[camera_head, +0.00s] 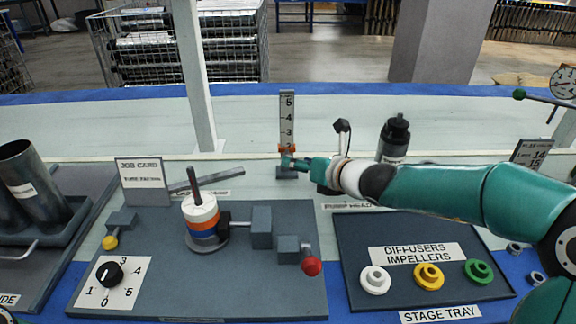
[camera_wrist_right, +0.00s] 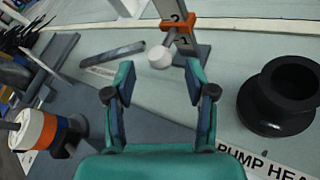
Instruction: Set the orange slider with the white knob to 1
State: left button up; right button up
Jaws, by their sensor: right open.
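The orange slider (camera_head: 286,148) sits low on an upright grey numbered scale (camera_head: 287,108), close to the 2. In the right wrist view the orange slider (camera_wrist_right: 207,22) shows with the 2 just above it and the 1 below it. Its white knob (camera_wrist_right: 160,57) points toward my right gripper (camera_wrist_right: 160,80). The gripper is open, one finger to each side of the knob's line, with the knob just beyond the fingertips. My left gripper is not in view.
A black pump head (camera_wrist_right: 280,95) stands right of the gripper in the wrist view. A grey bar (camera_head: 207,180) and a job card (camera_head: 143,181) are left of the scale. A white post (camera_head: 196,75) rises behind. A stage tray (camera_head: 360,232) lies below my right arm.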

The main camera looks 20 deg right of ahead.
jog(key=x, duration=0.5)
grip_shut()
dwell(0.3)
